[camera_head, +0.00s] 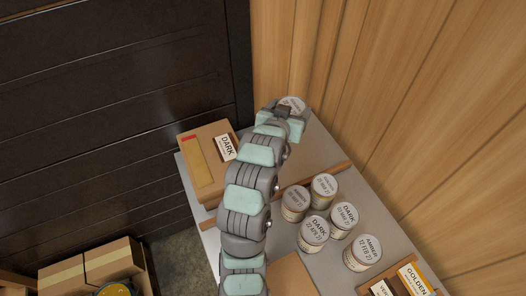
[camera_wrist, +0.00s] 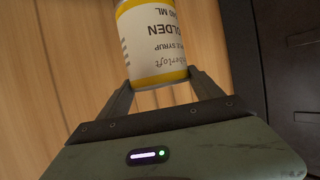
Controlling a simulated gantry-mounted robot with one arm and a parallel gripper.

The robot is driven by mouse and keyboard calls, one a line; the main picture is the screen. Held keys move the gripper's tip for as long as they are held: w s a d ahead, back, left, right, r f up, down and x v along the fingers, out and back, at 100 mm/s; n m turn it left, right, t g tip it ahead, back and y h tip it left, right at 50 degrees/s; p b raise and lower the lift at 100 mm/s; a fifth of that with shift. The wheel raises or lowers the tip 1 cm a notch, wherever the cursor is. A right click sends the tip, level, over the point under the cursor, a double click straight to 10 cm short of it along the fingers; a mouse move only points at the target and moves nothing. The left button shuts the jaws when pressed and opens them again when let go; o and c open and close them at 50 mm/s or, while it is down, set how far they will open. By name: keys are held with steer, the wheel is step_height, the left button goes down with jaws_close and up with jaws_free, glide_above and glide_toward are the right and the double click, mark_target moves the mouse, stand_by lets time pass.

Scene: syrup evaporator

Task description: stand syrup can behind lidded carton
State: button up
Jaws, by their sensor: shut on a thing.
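My gripper (camera_wrist: 160,84) is shut on a syrup can (camera_wrist: 156,42), which has a white label with yellow bands and the word "GOLDEN" upside down in the wrist view. In the head view only the can's pale round lid (camera_head: 293,102) shows, past the far end of my arm. The carton (camera_head: 200,165) is brown with a "DARK" label and stands at the table's left edge. The can is to the right of the carton and farther back, near the wooden wall. Whether its base touches the table is hidden.
The wooden wall (camera_head: 400,110) borders the table's right side. Cartons (camera_head: 112,260) sit lower left.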

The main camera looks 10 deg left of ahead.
step_height(320, 180, down, 19)
steer(key=b, duration=0.1)
steer(key=shift+s+f, duration=0.15)
stand_by(0.4)
steer(key=o, duration=2.1)
steer(key=shift+f, duration=0.2)
steer(key=v, duration=1.2)
steer(key=shift+r+p, duration=0.25)
steer(key=shift+p, duration=0.05)
